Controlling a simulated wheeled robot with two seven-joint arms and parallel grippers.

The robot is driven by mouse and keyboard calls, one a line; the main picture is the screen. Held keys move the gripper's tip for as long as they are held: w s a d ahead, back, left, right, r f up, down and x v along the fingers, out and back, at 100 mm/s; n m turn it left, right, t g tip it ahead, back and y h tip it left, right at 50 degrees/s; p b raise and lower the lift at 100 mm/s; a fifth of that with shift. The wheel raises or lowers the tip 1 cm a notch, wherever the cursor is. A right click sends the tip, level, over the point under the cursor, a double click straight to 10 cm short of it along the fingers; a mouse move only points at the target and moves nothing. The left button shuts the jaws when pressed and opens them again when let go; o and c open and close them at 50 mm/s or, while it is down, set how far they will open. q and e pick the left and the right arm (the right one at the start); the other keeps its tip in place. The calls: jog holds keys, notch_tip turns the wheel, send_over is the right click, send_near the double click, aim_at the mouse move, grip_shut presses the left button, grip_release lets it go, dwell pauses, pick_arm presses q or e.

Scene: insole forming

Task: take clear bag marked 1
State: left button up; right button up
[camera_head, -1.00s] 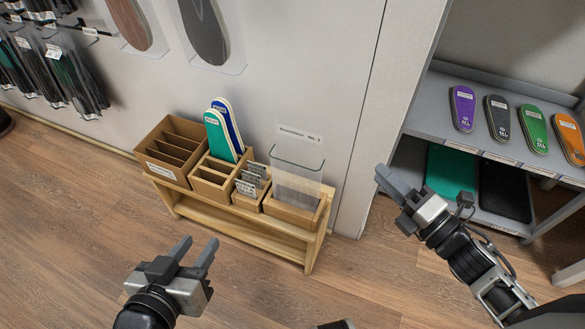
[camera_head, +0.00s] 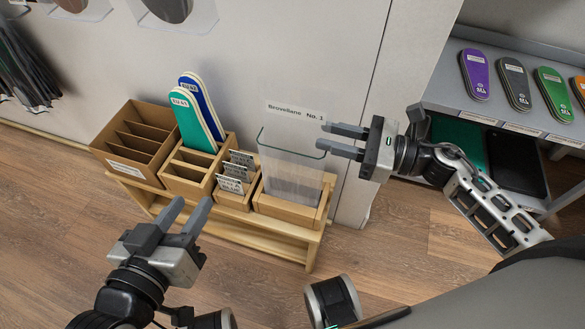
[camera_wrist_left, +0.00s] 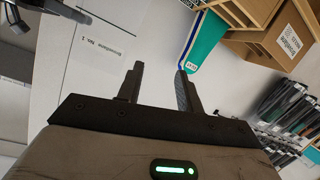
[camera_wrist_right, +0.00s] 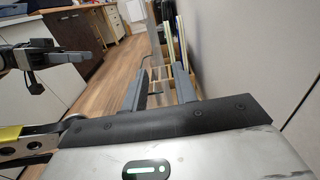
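The clear bag (camera_head: 292,165) stands upright in a wooden holder at the right end of the low wooden stand. Whether the fingers touch the bag I cannot tell. In the right wrist view the open fingers (camera_wrist_right: 147,92) show, with the bag hard to make out. My left gripper (camera_head: 187,215) is open and empty, in front of the stand. It also shows in the left wrist view (camera_wrist_left: 158,85).
The wooden stand (camera_head: 235,222) also holds a divided box (camera_head: 128,150), green and blue insoles (camera_head: 195,120) and small grey tags (camera_head: 235,170). A grey shelf (camera_head: 510,115) with coloured insoles is at the right. The wall is close behind the stand.

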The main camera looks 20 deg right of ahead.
aim_at(304, 132)
jog(key=shift+f+x, duration=0.15)
jog(key=shift+x, duration=1.35)
jog(key=shift+f+x, duration=0.15)
jog(key=shift+x, duration=1.3)
grip_shut()
